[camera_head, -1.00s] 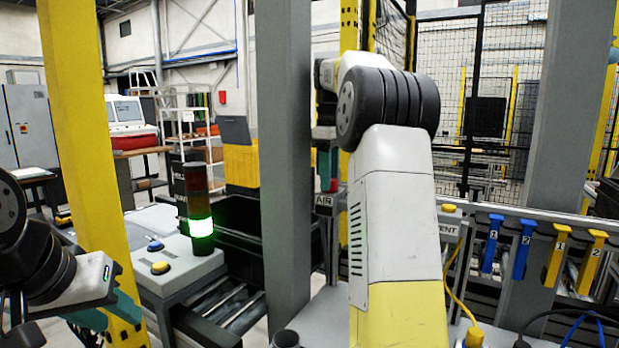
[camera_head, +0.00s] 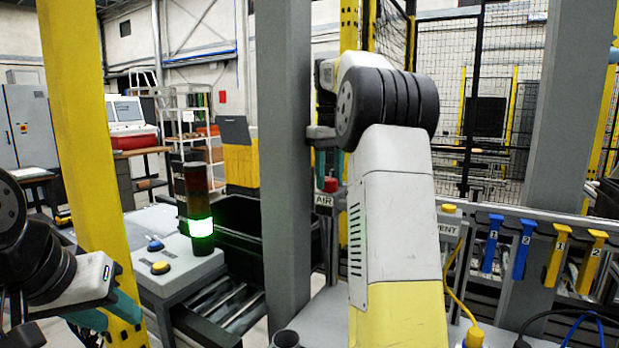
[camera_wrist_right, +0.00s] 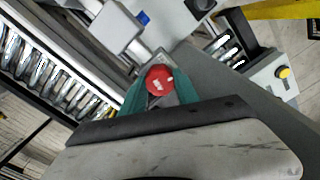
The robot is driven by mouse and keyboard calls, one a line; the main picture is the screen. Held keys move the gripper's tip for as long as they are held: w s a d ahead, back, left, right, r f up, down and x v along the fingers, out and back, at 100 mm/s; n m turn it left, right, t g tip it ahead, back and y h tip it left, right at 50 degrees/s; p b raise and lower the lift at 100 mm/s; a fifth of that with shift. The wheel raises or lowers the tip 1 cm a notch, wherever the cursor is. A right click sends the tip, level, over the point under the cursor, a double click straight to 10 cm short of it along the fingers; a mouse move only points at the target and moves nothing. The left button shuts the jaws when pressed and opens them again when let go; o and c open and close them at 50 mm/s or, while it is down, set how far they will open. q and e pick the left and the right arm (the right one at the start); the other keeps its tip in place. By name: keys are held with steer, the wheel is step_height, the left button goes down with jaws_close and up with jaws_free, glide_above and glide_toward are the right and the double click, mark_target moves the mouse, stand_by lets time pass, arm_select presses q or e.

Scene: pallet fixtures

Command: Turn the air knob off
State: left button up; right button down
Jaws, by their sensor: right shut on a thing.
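The red air knob (camera_head: 331,184) sits above the AIR label (camera_head: 323,200), beside the grey post. In the right wrist view the red knob (camera_wrist_right: 158,80) lies between the teal fingers of my right gripper (camera_wrist_right: 160,86), which is shut on it. In the head view my right arm hides most of that gripper, with a teal finger showing above the knob. My left gripper (camera_head: 108,314) is at the lower left, its teal fingers apart and empty, far from the knob.
A grey post (camera_head: 287,170) stands just left of the knob. A VENT label (camera_head: 449,229) with a yellow knob (camera_head: 449,208) is to the right. A lit green stack light (camera_head: 201,227) and a button box (camera_head: 165,255) stand left. Blue and yellow numbered handles hang at right.

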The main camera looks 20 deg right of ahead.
mark_target(330, 179)
stand_by(0.4)
steer(key=c, duration=0.9)
jaws_free()
steer(key=shift+r, duration=3.95)
